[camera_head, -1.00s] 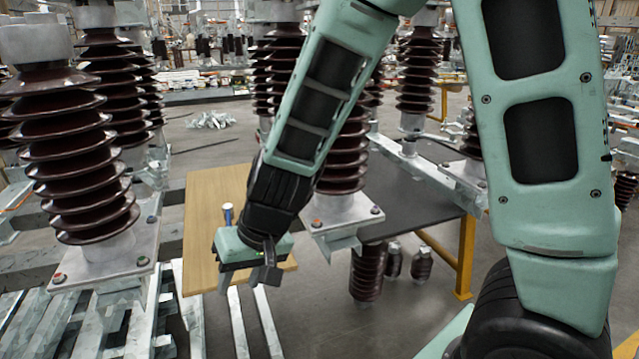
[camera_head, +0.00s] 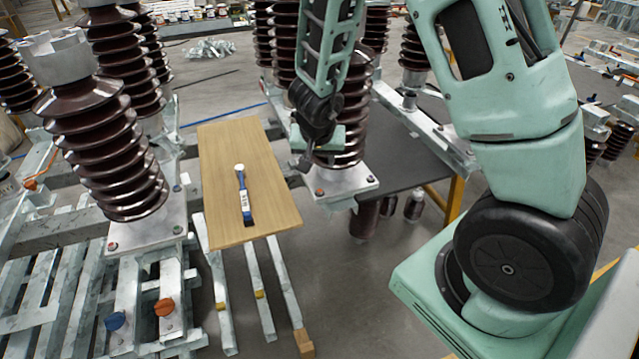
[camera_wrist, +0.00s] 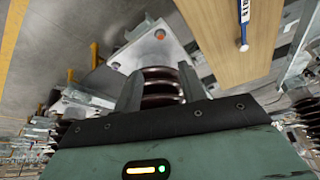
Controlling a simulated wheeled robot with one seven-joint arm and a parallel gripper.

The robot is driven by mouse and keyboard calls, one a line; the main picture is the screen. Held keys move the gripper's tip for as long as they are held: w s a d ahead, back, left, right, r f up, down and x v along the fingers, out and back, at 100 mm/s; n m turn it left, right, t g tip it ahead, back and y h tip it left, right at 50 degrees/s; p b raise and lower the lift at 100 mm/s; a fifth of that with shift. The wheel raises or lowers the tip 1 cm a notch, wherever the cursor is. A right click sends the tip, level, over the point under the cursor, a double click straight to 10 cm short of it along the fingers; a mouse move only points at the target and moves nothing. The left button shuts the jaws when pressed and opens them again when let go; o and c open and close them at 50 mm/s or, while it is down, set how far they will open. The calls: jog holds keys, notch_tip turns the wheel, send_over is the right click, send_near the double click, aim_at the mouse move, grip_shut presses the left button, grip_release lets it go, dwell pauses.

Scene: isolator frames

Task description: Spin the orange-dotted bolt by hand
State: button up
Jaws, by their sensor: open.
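The orange-dotted bolt (camera_head: 319,192) sits at the front left corner of the pale metal base plate (camera_head: 350,187) under a brown ribbed insulator (camera_head: 343,135). In the wrist view its orange dot (camera_wrist: 160,35) shows above and beyond the fingertips, on the plate (camera_wrist: 145,52). My gripper (camera_head: 304,163) is beside the insulator's left side, above and behind the bolt in the head view, and apart from the bolt. In the wrist view my gripper (camera_wrist: 159,85) has its two fingers spread, with insulator ribs visible beyond the gap and nothing held. Its fingertips are partly unclear in the head view.
Another insulator (camera_head: 110,150) stands farther left. A dark tabletop (camera_head: 400,165) is at right. Insulators around the gripper leave tight room.

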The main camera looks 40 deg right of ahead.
aim_at(320, 191)
jog(key=b+x, duration=1)
jog(key=x, duration=0.6)
jog(key=shift+a+f, duration=0.15)
jog(key=shift+f, duration=0.1)
grip_shut()
